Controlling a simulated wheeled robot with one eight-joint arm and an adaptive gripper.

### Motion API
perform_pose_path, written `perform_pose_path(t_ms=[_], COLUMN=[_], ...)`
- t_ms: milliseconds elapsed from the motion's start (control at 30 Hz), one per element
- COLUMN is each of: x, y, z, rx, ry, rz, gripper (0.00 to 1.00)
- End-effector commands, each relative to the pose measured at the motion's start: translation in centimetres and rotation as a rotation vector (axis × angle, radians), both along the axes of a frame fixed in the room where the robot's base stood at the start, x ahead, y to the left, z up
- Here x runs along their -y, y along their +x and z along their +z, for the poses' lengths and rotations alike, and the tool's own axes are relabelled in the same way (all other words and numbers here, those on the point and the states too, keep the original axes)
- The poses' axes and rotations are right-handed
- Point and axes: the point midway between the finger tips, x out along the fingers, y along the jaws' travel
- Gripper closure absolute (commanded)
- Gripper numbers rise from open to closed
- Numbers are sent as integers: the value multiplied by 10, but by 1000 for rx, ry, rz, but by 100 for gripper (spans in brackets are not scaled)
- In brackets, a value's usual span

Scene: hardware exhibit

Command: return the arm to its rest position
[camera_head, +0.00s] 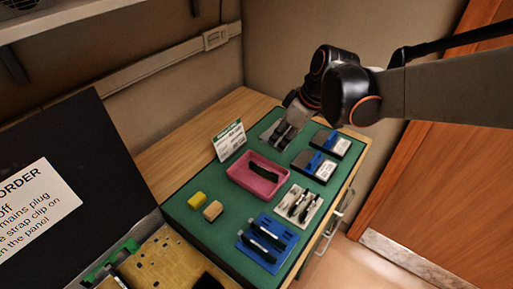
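My arm reaches in from the upper right, bent at a black joint with orange rings. My gripper (284,136) hangs at its end over the far part of the green mat (188,207). It points down, behind the pink tray (235,171) and left of the grey and blue boxes. The fingers are small in view, and I cannot tell how far apart they are. I see no object held between them. Whether the fingertips touch the mat is not clear.
The pink tray holds a dark item. A yellow block (197,201), tan block (213,211), blue rack (283,233), pale holder (312,211) and labelled boxes (314,165) (331,143) share the mat. A sign (229,142) stands behind. A wooden door (450,190) is right.

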Motion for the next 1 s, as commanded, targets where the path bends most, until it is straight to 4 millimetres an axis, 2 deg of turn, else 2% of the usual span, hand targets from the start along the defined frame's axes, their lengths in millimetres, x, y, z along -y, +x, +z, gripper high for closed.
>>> perform_pose_path(t_ms=[433,567,667,1000], x=[1,6,17,67], y=[-1,-9,-23,-94], z=[2,8,17,44], rx=[0,5,15,82], ry=[0,-2,-7,7], rz=[-1,-40,-119,-508], gripper=[71,71,71,71])
